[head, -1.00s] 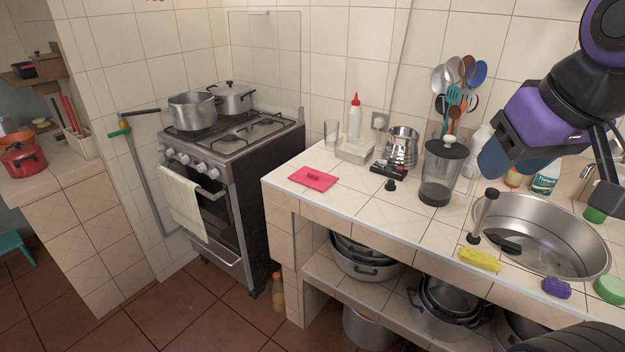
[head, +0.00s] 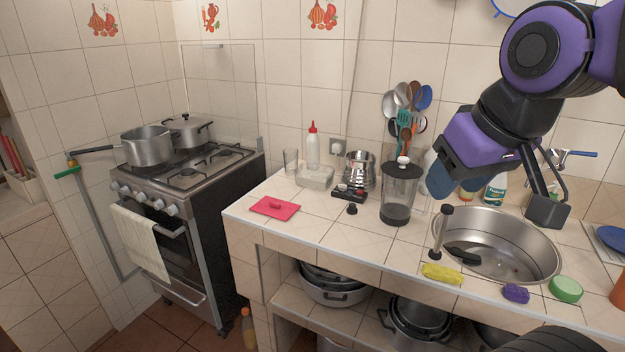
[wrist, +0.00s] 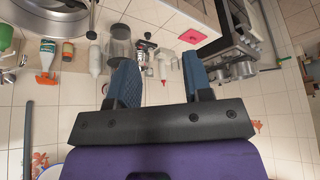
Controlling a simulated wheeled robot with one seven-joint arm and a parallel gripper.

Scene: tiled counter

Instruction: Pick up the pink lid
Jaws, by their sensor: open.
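The pink lid (head: 275,207) is a flat, square piece with a small raised handle. It lies on the left end of the tiled counter, close to the front edge, and also shows near the top of the wrist view (wrist: 192,37). My gripper (head: 445,185) is raised above the counter by the sink, well to the right of the lid. In the wrist view its two blue fingers (wrist: 163,85) stand apart with nothing between them.
The sink (head: 510,250) is at right; the stove (head: 190,200) is left. Bare tiles surround the lid.

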